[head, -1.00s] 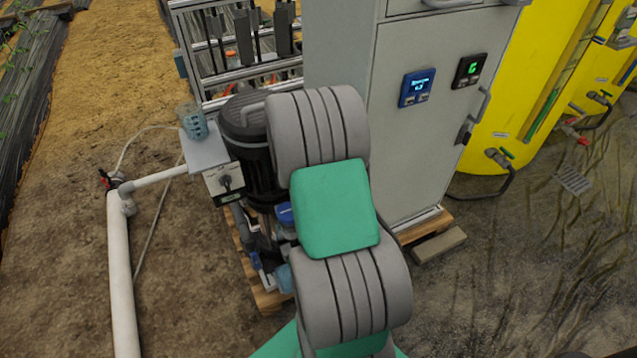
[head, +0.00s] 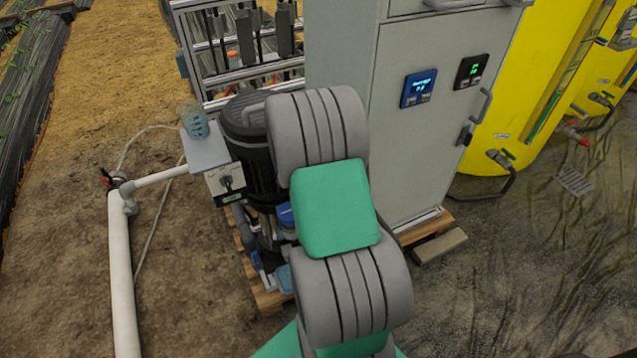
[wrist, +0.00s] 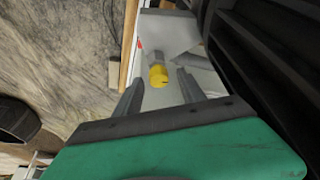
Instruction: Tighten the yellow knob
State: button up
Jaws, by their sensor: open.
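The yellow knob (wrist: 158,76) shows in the wrist view, on the end of a pale grey fitting in front of a light panel. My gripper (wrist: 158,85) is open, its two dark fingers to the left and right of the knob's line. The knob lies between or just beyond the fingertips; the depth is hard to tell. No finger visibly touches it. In the head view my arm hides both the knob and my gripper.
A grey cabinet (head: 420,140) with two small displays stands right of my arm. A black motor (head: 245,125) and a switch box (head: 226,183) stand left on a pallet. A white pipe (head: 121,270) runs along the ground at left. In the wrist view, dark ribbed housing (wrist: 265,60) is close on the right.

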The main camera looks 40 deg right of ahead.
jog(key=p+v, duration=0.1)
jog(key=v, duration=0.6)
jog(key=shift+a+r, duration=0.2)
jog(key=shift+r, duration=0.15)
